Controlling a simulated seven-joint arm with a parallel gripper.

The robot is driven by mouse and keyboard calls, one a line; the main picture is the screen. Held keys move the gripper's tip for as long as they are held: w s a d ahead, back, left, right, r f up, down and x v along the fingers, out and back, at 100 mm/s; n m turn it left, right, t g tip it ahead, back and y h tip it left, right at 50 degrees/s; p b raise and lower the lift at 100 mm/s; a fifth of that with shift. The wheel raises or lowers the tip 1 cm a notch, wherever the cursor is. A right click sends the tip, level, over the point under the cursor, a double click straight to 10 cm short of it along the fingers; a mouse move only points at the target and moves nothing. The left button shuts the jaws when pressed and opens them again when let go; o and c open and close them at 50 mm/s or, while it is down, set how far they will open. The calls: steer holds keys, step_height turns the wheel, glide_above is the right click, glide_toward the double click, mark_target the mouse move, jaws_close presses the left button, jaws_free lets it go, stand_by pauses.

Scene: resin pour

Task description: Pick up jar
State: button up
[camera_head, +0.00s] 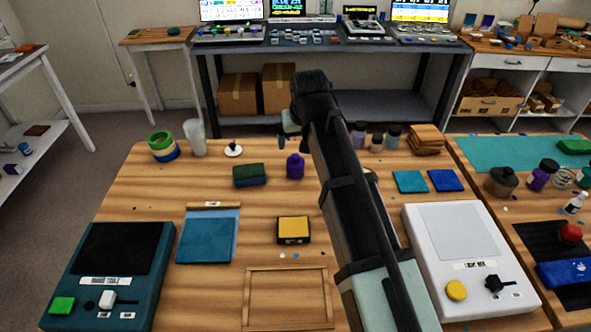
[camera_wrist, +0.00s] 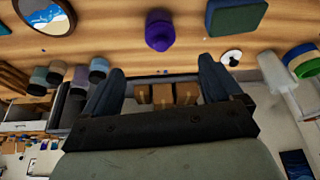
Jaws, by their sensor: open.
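My gripper (camera_wrist: 160,76) is open and empty, apart from the jars. My arm mostly hides it in the head view.
A dark green block (camera_head: 249,175) lies left of the purple jar. A clear cup (camera_head: 198,138) and tape rolls (camera_head: 162,146) stand farther left. Stacked wooden squares (camera_head: 426,139) stand at right. A yellow-topped block (camera_head: 293,229) lies nearer. Bare wood surrounds the purple jar.

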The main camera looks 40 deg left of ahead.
mark_target(296, 157)
steer(key=x, duration=0.8)
steer(key=shift+s+a+f, duration=0.1)
steer(key=shift+s+f, duration=0.05)
steer(key=shift+f, duration=0.15)
steer(key=shift+x, duration=2.6)
steer(key=shift+r, duration=0.1)
steer(key=c, duration=1.2)
